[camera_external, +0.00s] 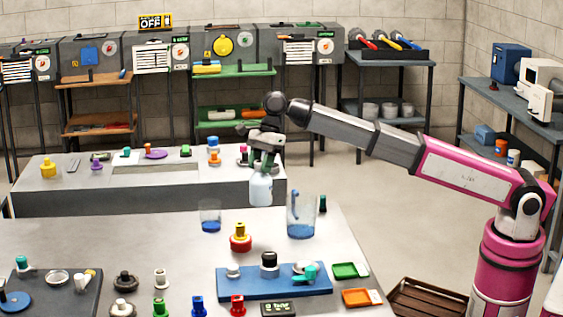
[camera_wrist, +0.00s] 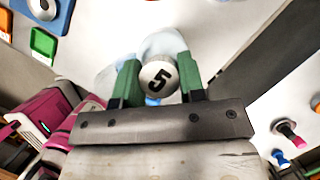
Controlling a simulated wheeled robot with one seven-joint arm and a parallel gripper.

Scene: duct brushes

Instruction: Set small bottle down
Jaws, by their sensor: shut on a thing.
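The small bottle (camera_external: 260,191) is pale and translucent, and hangs upright under my gripper (camera_external: 265,160) in the external view. It appears to be just above the near table's far edge; I cannot tell whether it touches anything. The bottle's pale body shows beyond the cap, partly hidden by the fingers.
On the near table (camera_external: 180,250), a clear beaker with blue liquid (camera_external: 301,215) stands right of the bottle and a smaller glass (camera_external: 210,217) stands left. A red and yellow piece (camera_external: 240,238) and a blue tray (camera_external: 245,285) are nearer. The far table (camera_external: 60,195) holds several small items.

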